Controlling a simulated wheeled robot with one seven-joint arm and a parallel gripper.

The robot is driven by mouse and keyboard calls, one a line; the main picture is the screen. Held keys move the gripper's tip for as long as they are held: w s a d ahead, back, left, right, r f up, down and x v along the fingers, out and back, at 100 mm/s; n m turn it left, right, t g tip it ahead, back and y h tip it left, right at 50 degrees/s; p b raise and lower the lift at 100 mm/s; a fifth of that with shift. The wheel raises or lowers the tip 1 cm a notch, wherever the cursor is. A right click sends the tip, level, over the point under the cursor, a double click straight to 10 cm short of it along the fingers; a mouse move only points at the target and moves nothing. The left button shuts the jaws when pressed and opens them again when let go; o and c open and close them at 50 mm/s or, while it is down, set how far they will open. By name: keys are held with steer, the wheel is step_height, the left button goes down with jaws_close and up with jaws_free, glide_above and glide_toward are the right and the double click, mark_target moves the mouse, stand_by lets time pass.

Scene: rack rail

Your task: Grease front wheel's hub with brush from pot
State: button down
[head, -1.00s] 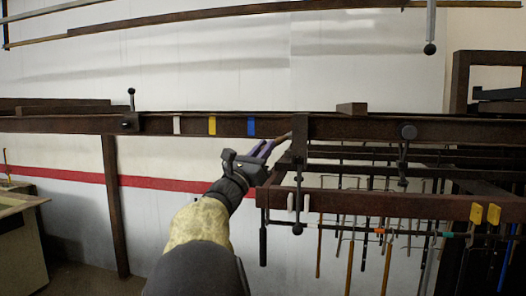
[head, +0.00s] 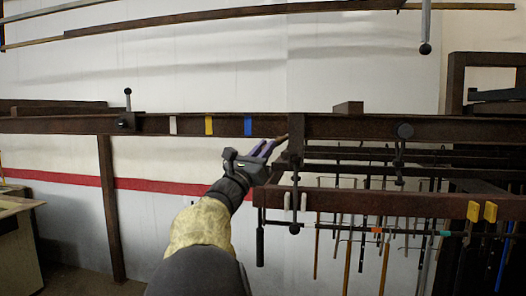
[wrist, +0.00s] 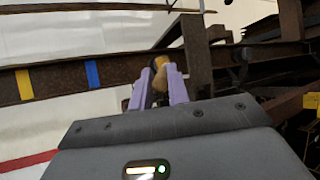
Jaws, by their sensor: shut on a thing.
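My gripper (head: 262,149) has purple fingers and is raised just in front of the long brown rail, left of a bracket. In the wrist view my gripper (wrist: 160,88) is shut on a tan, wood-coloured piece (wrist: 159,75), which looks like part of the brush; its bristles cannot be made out. Its brown end (head: 282,137) shows past the fingertips in the head view, close to the bracket; contact cannot be judged. A dark round piece (head: 403,131) sits on the rail to the right; I cannot tell whether it is the wheel's hub. I cannot make out a pot.
The brown rail (head: 70,125) carries white, yellow (head: 209,125) and blue (head: 248,126) marks. The bracket (head: 296,140) stands right of my gripper. A rack (head: 380,201) with several hanging rods fills the lower right. A bench (head: 14,206) is at far left.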

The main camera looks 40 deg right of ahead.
steer(key=shift+r, duration=0.1)
steer(key=shift+s+d+r, duration=0.15)
steer(key=shift+s+r, duration=0.05)
steer(key=shift+r, duration=0.15)
stand_by(0.3)
steer(key=s+a+b, duration=0.5)
steer(key=a, duration=0.1)
stand_by(0.6)
stand_by(0.4)
